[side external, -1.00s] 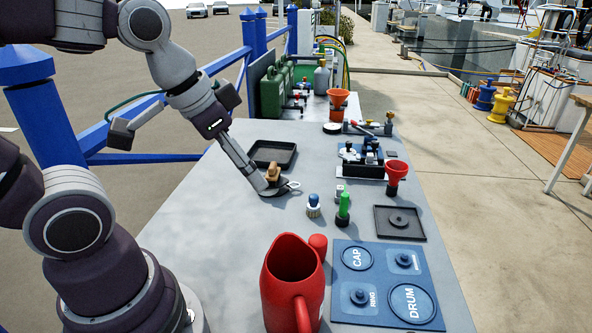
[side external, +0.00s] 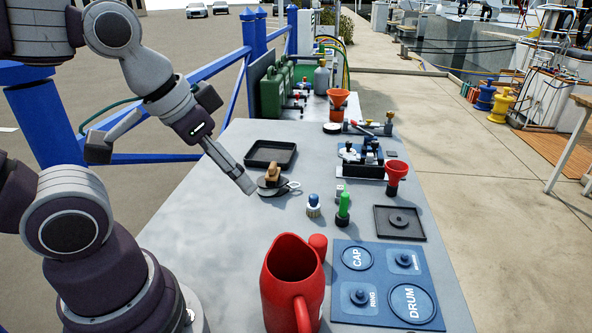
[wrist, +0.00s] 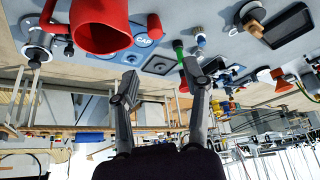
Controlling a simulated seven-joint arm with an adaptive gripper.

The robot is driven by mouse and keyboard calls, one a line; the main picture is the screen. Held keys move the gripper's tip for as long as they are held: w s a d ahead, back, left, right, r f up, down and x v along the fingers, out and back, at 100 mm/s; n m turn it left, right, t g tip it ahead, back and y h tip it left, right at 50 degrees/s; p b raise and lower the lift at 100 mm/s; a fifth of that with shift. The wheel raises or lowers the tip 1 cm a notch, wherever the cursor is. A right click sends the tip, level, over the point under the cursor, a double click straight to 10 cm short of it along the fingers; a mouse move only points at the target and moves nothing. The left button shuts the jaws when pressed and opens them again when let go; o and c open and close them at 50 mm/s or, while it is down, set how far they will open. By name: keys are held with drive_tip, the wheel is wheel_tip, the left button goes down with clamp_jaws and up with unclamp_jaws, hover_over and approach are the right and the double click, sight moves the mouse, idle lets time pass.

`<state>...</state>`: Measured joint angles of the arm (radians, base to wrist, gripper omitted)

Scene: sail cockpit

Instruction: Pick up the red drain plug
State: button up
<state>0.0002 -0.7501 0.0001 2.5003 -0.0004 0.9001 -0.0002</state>
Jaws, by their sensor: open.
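My gripper (side external: 248,186) hangs above the grey table (side external: 200,215), left of its middle. In the wrist view my gripper (wrist: 161,80) shows two fingers spread apart with nothing between them. I cannot pick out a red drain plug with certainty. A red funnel (side external: 396,174) stands at the right edge, apart from my gripper.
A blue labelled board (side external: 385,275) and dark square tray (side external: 413,232) lie at the right. The left front table is clear.

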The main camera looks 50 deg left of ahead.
drive_tip(key=shift+o, duration=0.3)
drive_tip(key=o, duration=0.3)
drive_tip(key=n+g, duration=0.6)
drive_tip(key=n, duration=1.1)
hover_over(318, 238)
drive_tip(key=f, duration=1.1)
drive_tip(key=shift+s+d, duration=0.15)
drive_tip(key=shift+s, duration=0.15)
drive_tip(key=f, duration=0.9)
drive_tip(key=shift+w+f, duration=0.3)
drive_tip(key=shift+f, duration=0.1)
